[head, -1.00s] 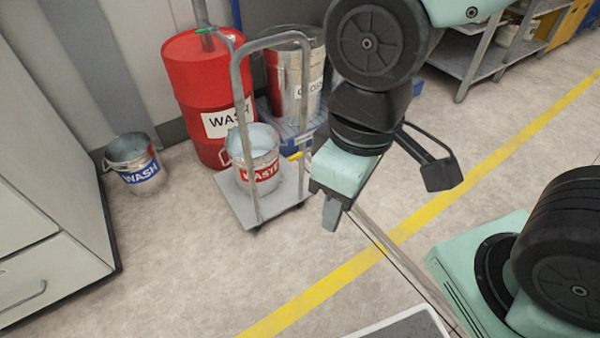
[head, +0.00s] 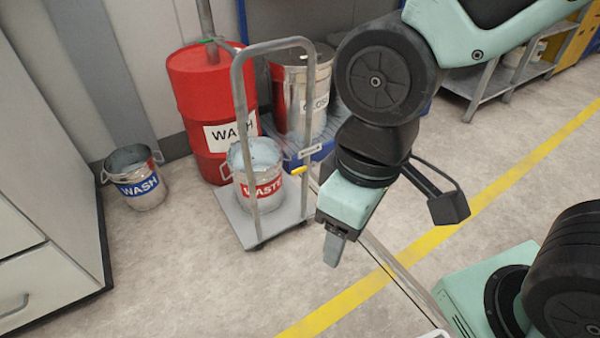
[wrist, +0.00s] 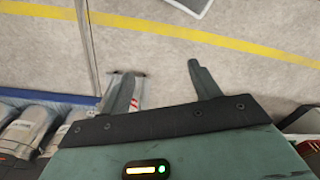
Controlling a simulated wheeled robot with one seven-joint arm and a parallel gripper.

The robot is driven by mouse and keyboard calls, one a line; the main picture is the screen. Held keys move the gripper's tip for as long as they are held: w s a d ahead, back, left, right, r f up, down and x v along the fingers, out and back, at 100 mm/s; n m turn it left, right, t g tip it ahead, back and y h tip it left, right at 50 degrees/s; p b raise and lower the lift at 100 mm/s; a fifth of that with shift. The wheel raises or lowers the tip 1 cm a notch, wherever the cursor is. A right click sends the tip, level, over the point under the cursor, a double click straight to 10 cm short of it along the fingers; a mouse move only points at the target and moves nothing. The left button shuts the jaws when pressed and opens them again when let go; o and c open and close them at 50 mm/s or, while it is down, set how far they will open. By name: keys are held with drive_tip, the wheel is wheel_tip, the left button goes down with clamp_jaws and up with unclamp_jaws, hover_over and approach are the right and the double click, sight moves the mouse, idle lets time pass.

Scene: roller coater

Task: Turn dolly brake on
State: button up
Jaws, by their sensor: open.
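The dolly (head: 238,222) is a grey platform cart with a tall tubular handle frame, left of centre in the head view. A metal bucket labelled WASTE (head: 262,188) stands on it. In the wrist view my gripper (wrist: 160,68) is open, with nothing visibly held.
A red drum labelled WASH (head: 195,90) and a metal drum (head: 290,85) on a blue base stand behind the dolly. A WASH bucket (head: 135,180) and a grey cabinet (head: 50,200) are at left. The floor in front of the dolly is clear.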

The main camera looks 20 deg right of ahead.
drive_tip(key=w+a+f+n+t+y+b, duration=0.1)
drive_tip(key=w+f+t+y+b, duration=0.3)
drive_tip(key=w+f, duration=0.9)
drive_tip(key=m+t+b, duration=0.5)
drive_tip(key=t+b, duration=0.8)
drive_tip(key=b, duration=0.3)
approach(300, 169)
drive_tip(key=shift+m, duration=0.3)
drive_tip(key=b+x, duration=0.5)
drive_tip(key=x, duration=0.3)
drive_tip(key=shift+w+a, duration=0.15)
drive_tip(key=shift+w, duration=0.2)
